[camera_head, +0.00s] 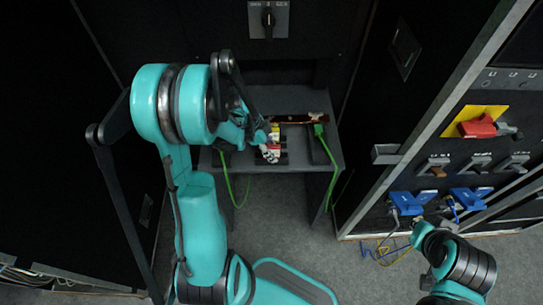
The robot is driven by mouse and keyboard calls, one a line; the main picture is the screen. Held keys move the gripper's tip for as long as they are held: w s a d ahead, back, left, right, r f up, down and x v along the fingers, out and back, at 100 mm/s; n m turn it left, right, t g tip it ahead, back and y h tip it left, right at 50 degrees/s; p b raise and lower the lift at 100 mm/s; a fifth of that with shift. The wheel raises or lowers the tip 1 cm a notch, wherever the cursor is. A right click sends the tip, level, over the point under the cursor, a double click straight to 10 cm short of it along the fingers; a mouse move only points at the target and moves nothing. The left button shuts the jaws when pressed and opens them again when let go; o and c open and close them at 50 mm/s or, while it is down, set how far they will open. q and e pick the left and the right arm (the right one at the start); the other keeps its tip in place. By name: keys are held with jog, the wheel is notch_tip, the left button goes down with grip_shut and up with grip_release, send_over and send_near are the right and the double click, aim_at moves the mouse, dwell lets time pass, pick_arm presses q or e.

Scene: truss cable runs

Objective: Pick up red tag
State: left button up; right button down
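A small red-and-white piece (271,154), which looks like the red tag, is at the grey shelf in the middle. A small yellow patch shows just above it. My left gripper (264,137) is over the shelf, right beside the red-and-white piece. Its fingers are small and partly hidden by the hand, so I cannot tell whether they are open or touching the piece. My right gripper (418,229) is low at the right, below the blue clips, and its fingers are too small to read.
The grey shelf (325,150) carries green cables (333,180) hanging down. The right panel has a red handle (478,127) on a yellow plate, several switches and blue clips (408,203). Thin loose wires (385,252) hang near my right gripper. A rotary switch (268,20) is on the back cabinet.

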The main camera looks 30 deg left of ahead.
pick_arm(q)
grip_shut()
jog(key=shift+r, duration=0.1)
